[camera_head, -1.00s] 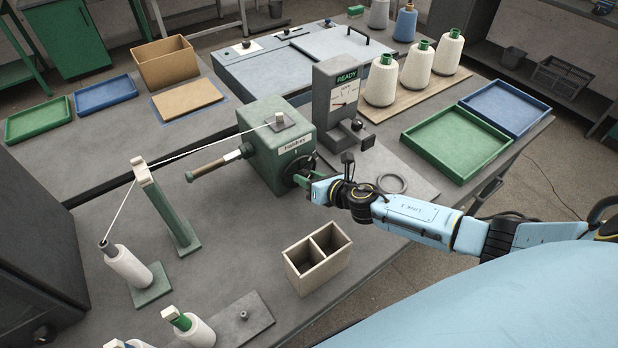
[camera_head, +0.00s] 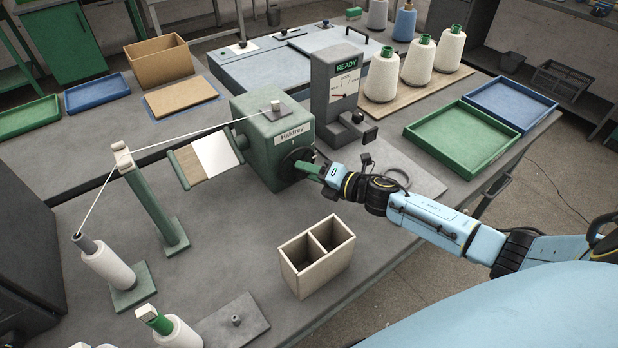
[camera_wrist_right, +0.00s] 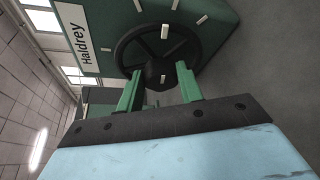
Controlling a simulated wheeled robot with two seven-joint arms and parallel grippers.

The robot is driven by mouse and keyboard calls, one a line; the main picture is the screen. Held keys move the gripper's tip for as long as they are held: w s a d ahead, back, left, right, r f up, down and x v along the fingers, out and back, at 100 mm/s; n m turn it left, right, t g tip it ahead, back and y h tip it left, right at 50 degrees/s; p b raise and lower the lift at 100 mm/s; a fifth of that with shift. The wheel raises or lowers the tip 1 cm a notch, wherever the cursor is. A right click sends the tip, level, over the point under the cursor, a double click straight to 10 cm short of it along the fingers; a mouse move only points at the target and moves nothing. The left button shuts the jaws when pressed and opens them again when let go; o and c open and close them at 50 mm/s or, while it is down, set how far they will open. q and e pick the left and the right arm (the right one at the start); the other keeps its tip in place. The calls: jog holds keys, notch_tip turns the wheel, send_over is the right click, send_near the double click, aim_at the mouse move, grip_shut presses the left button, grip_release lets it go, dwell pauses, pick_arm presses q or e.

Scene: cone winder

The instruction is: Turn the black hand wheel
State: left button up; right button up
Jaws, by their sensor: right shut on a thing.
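The black hand wheel (camera_head: 297,161) is on the front face of the green Haldrey winder (camera_head: 270,140), partly hidden by my right gripper (camera_head: 311,168). In the right wrist view the wheel (camera_wrist_right: 122,50) shows its rim, spokes and dark round hub. The green fingers of my right gripper (camera_wrist_right: 159,86) are either side of the hub and closed on it. A thread runs from the white cone (camera_head: 108,268) over a green post (camera_head: 155,205) to the winder's top. My left gripper is not in view.
A two-compartment box (camera_head: 317,257) stands in front of the winder. A gauge box reading READY (camera_head: 340,90) stands behind the wheel. A grey ring (camera_head: 397,176) lies beyond my right wrist. Green (camera_head: 462,138) and blue (camera_head: 510,104) trays are at the right.

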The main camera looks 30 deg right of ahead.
jog(key=shift+d+f+m+t+y+b, duration=0.1)
jog(key=shift+f+m+t+y+b, duration=0.1)
jog(key=shift+m+b, duration=0.35)
jog(key=shift+f+m+t+y+b, duration=0.1)
jog(key=shift+f+m+y+b, duration=0.1)
jog(key=shift+m+b, duration=0.35)
jog(key=m+t+b, duration=0.1)
jog(key=m, duration=0.1)
jog(key=shift+m+y, duration=0.3)
jog(key=shift+m, duration=0.1)
jog(key=shift+m+b, duration=0.5)
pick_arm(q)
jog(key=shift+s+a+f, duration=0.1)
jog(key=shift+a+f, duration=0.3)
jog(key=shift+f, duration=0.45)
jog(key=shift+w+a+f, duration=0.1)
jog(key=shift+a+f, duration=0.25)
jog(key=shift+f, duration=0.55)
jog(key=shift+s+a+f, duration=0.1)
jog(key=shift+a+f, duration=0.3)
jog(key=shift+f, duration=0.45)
pick_arm(e)
jog(key=shift+m+t, duration=0.3)
jog(key=shift+m, duration=0.1)
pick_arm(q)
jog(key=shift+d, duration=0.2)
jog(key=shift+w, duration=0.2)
pick_arm(e)
jog(key=o, duration=1)
